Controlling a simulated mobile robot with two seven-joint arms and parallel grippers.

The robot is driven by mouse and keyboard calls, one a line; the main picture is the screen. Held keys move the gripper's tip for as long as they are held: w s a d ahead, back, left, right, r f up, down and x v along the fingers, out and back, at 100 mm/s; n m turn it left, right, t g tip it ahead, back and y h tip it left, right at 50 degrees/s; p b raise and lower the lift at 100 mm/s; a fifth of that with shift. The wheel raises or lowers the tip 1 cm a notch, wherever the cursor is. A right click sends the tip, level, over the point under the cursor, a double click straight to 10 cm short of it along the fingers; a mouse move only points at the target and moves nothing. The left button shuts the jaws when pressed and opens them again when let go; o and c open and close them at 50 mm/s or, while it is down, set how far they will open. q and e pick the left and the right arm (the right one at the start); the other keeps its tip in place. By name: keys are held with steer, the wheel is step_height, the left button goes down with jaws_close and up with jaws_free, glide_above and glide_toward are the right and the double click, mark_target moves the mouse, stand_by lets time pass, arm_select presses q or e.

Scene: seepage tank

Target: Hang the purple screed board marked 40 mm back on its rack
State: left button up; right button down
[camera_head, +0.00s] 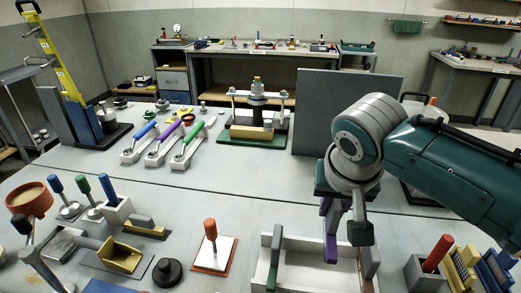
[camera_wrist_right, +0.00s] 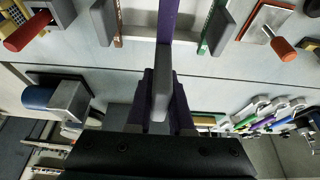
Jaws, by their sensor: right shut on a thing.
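The purple screed board (camera_head: 329,247) hangs from my right gripper (camera_head: 345,232), which is shut on it. In the right wrist view the purple board (camera_wrist_right: 168,22) extends away from the gripper, with a grey grip block (camera_wrist_right: 160,88) between the fingers. The white rack (camera_head: 312,243) stands below at the front. The purple board is between the green board (camera_wrist_right: 212,28) and the brown board (camera_wrist_right: 117,22). I cannot tell whether it touches the rack. Its 40 mm mark is not readable. My left gripper is not in view.
A grey upright panel (camera_head: 345,105) stands behind my right arm. A red-handled tool (camera_head: 211,245) on its plate is left of the rack. A red-handled block (camera_head: 430,265) and brushes are to the right.

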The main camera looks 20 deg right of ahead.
steer(key=shift+p, duration=0.35)
step_height(320, 180, down, 6)
steer(key=b, duration=0.4)
steer(key=shift+b, duration=0.3)
steer(key=shift+r+p, duration=0.1)
steer(key=shift+p, duration=0.2)
stand_by(0.4)
stand_by(0.4)
steer(key=shift+f, duration=0.55)
steer(key=shift+f+b, duration=1.1)
steer(key=shift+f, duration=0.05)
